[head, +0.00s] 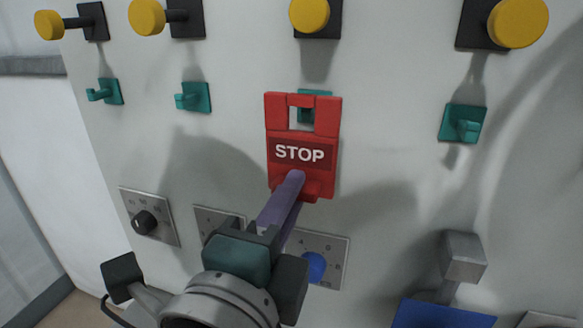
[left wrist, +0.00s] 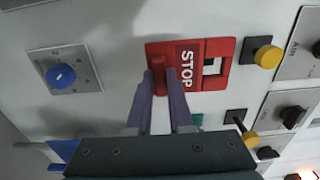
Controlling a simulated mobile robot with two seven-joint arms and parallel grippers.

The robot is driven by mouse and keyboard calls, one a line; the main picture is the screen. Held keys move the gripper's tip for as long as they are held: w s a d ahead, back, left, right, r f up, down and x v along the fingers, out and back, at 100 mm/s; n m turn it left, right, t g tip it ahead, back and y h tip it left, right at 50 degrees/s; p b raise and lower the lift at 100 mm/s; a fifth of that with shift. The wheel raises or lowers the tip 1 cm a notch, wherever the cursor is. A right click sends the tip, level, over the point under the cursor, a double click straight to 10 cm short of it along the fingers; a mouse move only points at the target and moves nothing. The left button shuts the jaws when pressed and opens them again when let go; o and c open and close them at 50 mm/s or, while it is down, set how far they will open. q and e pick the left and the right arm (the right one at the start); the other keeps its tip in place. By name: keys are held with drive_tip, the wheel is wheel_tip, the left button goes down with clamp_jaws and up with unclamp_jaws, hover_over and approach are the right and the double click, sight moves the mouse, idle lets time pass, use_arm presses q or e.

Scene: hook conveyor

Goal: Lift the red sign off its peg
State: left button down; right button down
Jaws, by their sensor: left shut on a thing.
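The red STOP sign (head: 303,154) is upright against the pale panel, with a square window near its top. I cannot tell whether the sign still rests on the peg. My left gripper (head: 292,180) reaches up from below, its purple fingers shut on the tab at the sign's lower edge. In the left wrist view the sign (left wrist: 218,63) lies sideways, with the left gripper's fingers (left wrist: 160,76) on either side of its tab. My right gripper is not in view.
Yellow knobs (head: 309,14) stick out along the top. Other teal pegs (head: 193,97) sit bare left and right (head: 464,124). Below are a black dial (head: 145,221) and a blue dial (head: 314,267). A grey block (head: 463,257) juts out at lower right. Panel between sign and right peg is clear.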

use_arm(q)
drive_tip(key=b+v, duration=0.1)
drive_tip(key=v, duration=0.7)
drive_tip(key=shift+s, duration=0.2)
drive_tip(key=shift+r, duration=0.15)
